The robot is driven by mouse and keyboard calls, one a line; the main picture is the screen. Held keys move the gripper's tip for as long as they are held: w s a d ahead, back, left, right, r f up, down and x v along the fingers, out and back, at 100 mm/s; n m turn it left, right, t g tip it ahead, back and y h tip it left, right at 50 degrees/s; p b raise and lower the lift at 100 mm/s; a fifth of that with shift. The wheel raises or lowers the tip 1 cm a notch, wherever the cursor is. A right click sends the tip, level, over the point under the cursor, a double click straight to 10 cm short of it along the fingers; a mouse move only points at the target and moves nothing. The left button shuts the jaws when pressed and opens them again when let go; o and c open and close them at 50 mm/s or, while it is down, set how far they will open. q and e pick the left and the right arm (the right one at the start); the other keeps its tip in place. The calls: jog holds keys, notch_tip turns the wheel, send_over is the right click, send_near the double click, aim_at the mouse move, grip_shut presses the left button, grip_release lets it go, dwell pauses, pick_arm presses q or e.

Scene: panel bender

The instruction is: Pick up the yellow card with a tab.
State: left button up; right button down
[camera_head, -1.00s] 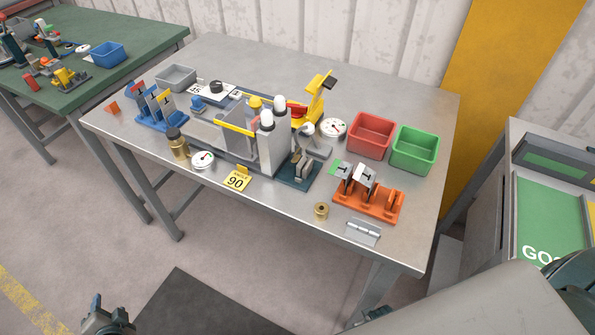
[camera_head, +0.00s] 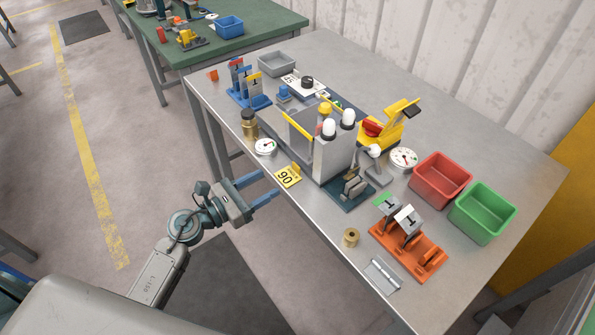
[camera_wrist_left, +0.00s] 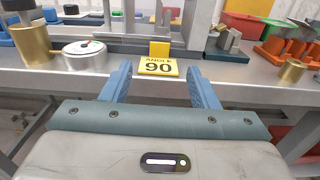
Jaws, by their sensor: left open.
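The yellow card with a tab (camera_head: 285,179) lies at the near edge of the steel table and reads "90". Its small upright tab (camera_head: 296,167) is on its far side. In the left wrist view the card (camera_wrist_left: 158,69) reads "ANGLE 90", with the tab (camera_wrist_left: 159,49) standing behind it. My left gripper (camera_head: 272,186) is open and empty, just off the table edge, its blue fingers pointing at the card. In the left wrist view the card lies ahead, between the lines of the two fingers (camera_wrist_left: 157,80). My right gripper is not in view.
A dial gauge (camera_head: 265,147) and a brass cylinder (camera_head: 249,126) stand left of the card. The grey machine (camera_head: 335,155) is behind it. A brass bushing (camera_head: 351,237) and an orange rack (camera_head: 408,250) are to the right. The table edge (camera_head: 300,220) beside the card is clear.

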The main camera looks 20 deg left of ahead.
aim_at(295, 167)
pick_arm(q)
jog(key=p+x, duration=0.1)
jog(key=x, duration=0.3)
jog(key=shift+r, duration=0.1)
jog(key=p+x, duration=0.1)
jog(key=x, duration=0.2)
jog(key=shift+w+d+p, duration=0.2)
jog(key=shift+w+p, duration=0.15)
jog(key=shift+p, duration=0.05)
jog(key=shift+w+d+f, duration=0.2)
jog(key=shift+f, duration=0.1)
jog(key=shift+s, duration=0.1)
jog(key=shift+c, duration=0.6)
jog(key=c, duration=0.9)
